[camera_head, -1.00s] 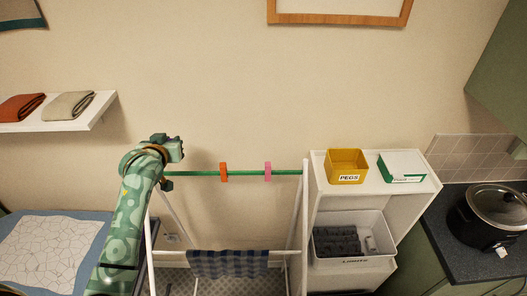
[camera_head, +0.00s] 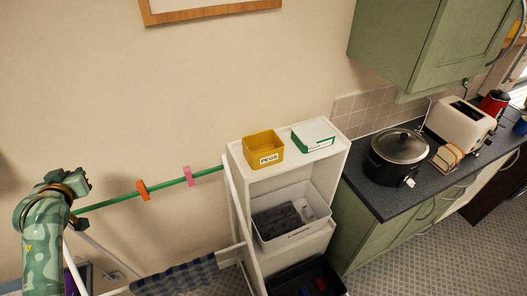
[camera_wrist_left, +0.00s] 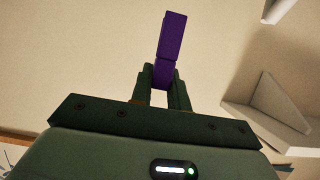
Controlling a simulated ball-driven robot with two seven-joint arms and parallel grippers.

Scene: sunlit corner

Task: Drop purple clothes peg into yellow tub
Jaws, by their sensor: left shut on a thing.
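The purple clothes peg (camera_wrist_left: 171,42) stands up between the fingers of my left gripper (camera_wrist_left: 162,85) in the left wrist view. The gripper is shut on its lower part. In the head view my left gripper (camera_head: 78,190) is at the far left, by the left end of the green rail, and the peg cannot be made out there. The yellow tub (camera_head: 263,150), labelled PEGS, stands on top of the white shelf unit, well to the right of the gripper. My right gripper is in neither view.
An orange peg (camera_head: 143,190) and a pink peg (camera_head: 188,175) are on the green rail (camera_head: 116,200). A white and green box (camera_head: 313,135) stands right of the tub on the shelf unit (camera_head: 240,165). A grey-filled bin (camera_head: 318,225) is below. A slow cooker (camera_head: 397,160) is on the counter.

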